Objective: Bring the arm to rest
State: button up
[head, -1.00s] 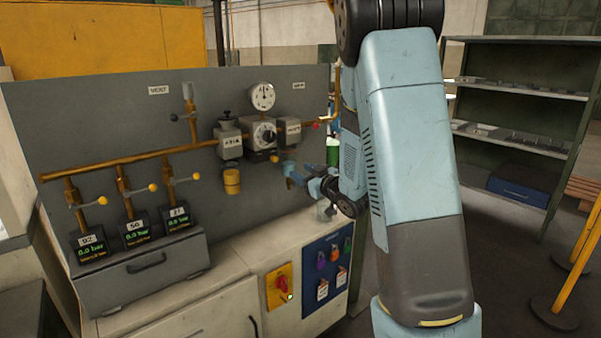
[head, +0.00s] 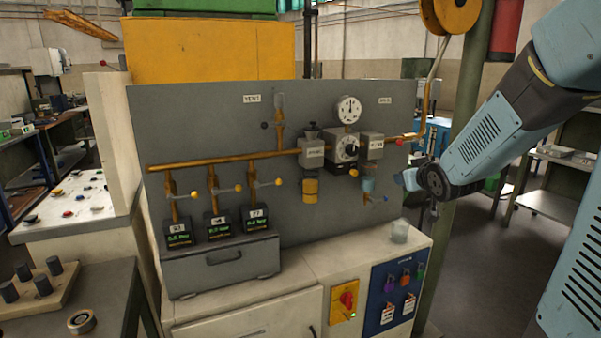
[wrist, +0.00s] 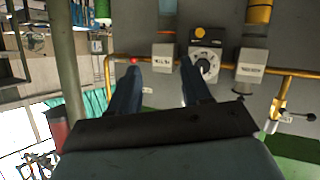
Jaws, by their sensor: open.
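My arm (head: 500,130) reaches in from the right of the head view.
A brass pipe (head: 225,160), a gauge (head: 349,108) and several yellow-knobbed valves are on the panel. A green post (head: 463,150) and shelves (head: 555,180) stand right. Open floor shows at lower right.

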jog(key=s+a+r+m+g, duration=0.1)
jog(key=s+g, duration=0.3)
jog(key=s, duration=1.1)
jog(key=s+a+r+m+g, duration=0.1)
jog(key=s+a+g, duration=0.3)
jog(key=s, duration=1.1)
jog(key=shift+a+r+m, duration=0.15)
jog(key=shift+r+m, duration=0.1)
jog(key=shift+m, duration=0.15)
jog(key=shift+c, duration=0.3)
